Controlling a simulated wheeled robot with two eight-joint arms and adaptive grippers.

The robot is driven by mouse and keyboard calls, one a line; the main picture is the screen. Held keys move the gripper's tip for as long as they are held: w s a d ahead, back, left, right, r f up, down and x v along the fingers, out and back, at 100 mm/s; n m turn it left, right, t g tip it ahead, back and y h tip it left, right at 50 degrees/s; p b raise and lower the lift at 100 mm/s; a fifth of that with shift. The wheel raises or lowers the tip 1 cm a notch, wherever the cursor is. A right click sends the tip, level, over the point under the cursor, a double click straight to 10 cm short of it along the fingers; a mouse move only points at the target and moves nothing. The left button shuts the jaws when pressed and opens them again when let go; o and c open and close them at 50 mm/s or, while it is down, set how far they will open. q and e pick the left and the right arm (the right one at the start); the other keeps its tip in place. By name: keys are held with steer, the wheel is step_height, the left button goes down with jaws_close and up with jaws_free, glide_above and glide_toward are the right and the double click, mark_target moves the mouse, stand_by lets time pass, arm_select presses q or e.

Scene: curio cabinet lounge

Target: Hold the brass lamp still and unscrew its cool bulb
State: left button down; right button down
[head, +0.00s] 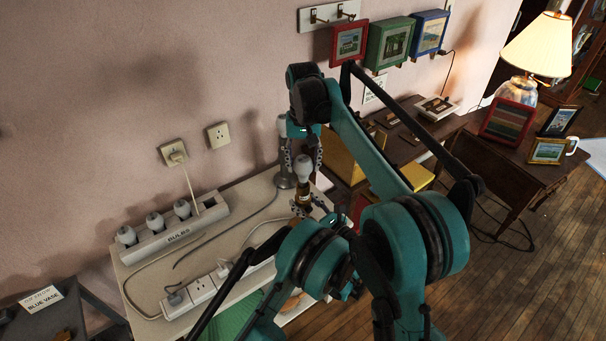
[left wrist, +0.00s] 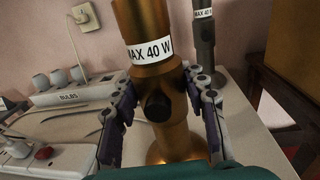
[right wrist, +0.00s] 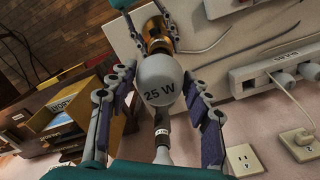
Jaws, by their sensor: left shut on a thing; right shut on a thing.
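The brass lamp (head: 303,197) stands upright on the pale table, with a "MAX 40 W" label in the left wrist view (left wrist: 152,48). My left gripper (head: 311,208) is shut on its body, one finger on each side (left wrist: 166,110). A whitish bulb (head: 303,166) sits at the top of the lamp; the right wrist view shows its "25 W" marking (right wrist: 160,80). My right gripper (head: 303,150) comes from above and is shut on this bulb, fingers on both sides (right wrist: 160,98). Whether the bulb's thread is still engaged cannot be seen.
A grey lamp (head: 283,150) stands close behind the brass one. A "BULBS" rack (head: 170,236) with three bulbs and a free place at its right end lies at left. A power strip (head: 215,283) and loose cables lie in front. Framed pictures (head: 391,42) hang above.

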steer(key=shift+r, duration=0.35)
steer(key=shift+r, duration=2.05)
arm_select(q)
steer(key=shift+s+d, duration=0.1)
arm_select(e)
step_height(320, 180, up, 8)
steer(key=shift+r, duration=0.25)
steer(key=shift+f, duration=0.1)
arm_select(q)
steer(key=c, duration=0.8)
jaws_free()
steer(key=shift+o, duration=0.2)
arm_select(e)
steer(key=shift+a, duration=0.1)
